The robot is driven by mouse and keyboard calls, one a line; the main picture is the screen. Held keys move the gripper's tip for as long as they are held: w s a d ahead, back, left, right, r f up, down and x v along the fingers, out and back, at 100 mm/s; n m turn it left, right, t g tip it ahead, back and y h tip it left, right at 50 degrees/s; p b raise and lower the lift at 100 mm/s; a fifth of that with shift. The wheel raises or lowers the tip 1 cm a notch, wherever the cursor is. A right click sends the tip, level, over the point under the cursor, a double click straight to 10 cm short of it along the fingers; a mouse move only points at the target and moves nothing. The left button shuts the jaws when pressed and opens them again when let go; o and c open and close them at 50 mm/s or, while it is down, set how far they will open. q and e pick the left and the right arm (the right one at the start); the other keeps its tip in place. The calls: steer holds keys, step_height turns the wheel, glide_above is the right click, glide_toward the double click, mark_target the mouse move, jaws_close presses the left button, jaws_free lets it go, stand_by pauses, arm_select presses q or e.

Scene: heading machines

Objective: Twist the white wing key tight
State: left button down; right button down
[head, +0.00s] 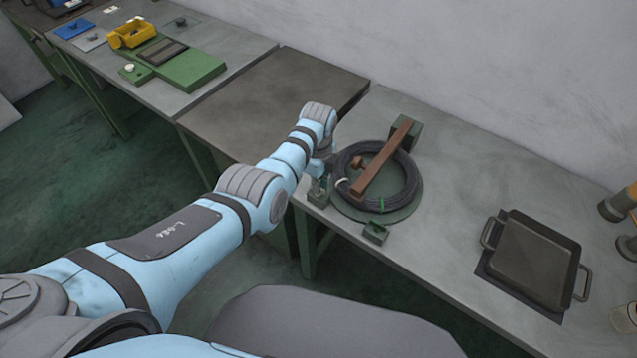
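My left arm reaches in from the left to the front left corner of the right-hand bench. Its gripper (319,180) points down at a small grey-green block (318,198) there, beside a coil of dark cable. The gripper is small and partly covered by my wrist, so I cannot tell whether its fingers are open or shut. I cannot make out a white wing key at the gripper; it may be hidden there. A small white mark (342,185) shows on the coil's left edge. My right gripper is not in view.
The cable coil (408,187) lies on a round green base under a brown wooden bar (385,155). A small green block (376,232) is at the bench's front edge. A dark square pan (535,262) stands at right. A green board (190,72) and yellow bin (131,33) are far left.

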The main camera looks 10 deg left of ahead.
arm_select(q)
steer(key=shift+m, duration=0.6)
steer(key=c, duration=1.8)
jaws_free()
steer(key=shift+r, duration=0.1)
step_height(320, 180, up, 12)
